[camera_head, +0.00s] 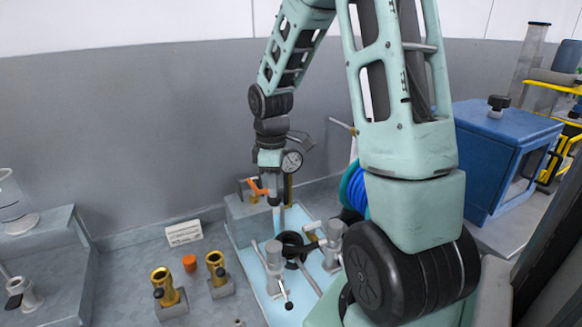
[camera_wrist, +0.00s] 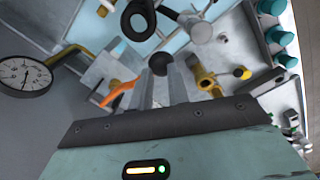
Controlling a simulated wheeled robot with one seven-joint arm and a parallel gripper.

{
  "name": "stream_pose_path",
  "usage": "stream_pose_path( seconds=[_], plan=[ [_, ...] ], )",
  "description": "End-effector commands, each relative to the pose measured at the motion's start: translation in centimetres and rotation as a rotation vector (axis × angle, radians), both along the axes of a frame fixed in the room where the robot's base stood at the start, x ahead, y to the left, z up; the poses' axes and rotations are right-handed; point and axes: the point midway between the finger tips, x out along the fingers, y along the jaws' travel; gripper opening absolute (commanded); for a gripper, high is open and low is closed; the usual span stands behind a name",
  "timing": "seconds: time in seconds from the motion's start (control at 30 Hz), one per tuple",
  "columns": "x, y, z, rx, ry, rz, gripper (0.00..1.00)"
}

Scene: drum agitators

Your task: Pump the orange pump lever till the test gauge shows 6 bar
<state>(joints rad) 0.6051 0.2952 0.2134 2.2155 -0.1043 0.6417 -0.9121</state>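The orange pump lever (camera_head: 257,187) sits on a grey block (camera_head: 236,206) near the wall. It also shows in the wrist view (camera_wrist: 118,93), just left of my fingers and outside the gap between them. My gripper (camera_head: 275,203) points down close to the right of the lever. In the wrist view my gripper (camera_wrist: 165,68) has its two fingers apart, with a dark round knob beyond their tips. The test gauge (camera_head: 292,161) is a white dial behind my wrist. It shows larger in the wrist view (camera_wrist: 25,76), but its reading is too small to tell.
A pale blue tray (camera_head: 252,262) holds grey posts with handles (camera_head: 274,264). Brass fittings (camera_head: 165,287) and an orange cap (camera_head: 190,263) stand at the left. A white label (camera_head: 184,233) lies near the wall. A blue box (camera_head: 495,150) is at the right.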

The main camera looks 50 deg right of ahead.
Motion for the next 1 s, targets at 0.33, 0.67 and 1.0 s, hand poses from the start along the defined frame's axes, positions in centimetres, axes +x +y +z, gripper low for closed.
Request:
stream_pose_path(
  seconds=[0.33, 0.67, 1.0],
  plan=[
    [-0.1, 0.1, -6.2, -0.001, -0.006, 0.003, 0.13],
    [-0.2, 0.1, -10.0, -0.004, -0.009, 0.003, 0.13],
    [-0.1, 0.0, -5.4, -0.003, -0.007, 0.001, 0.13]
  ],
)
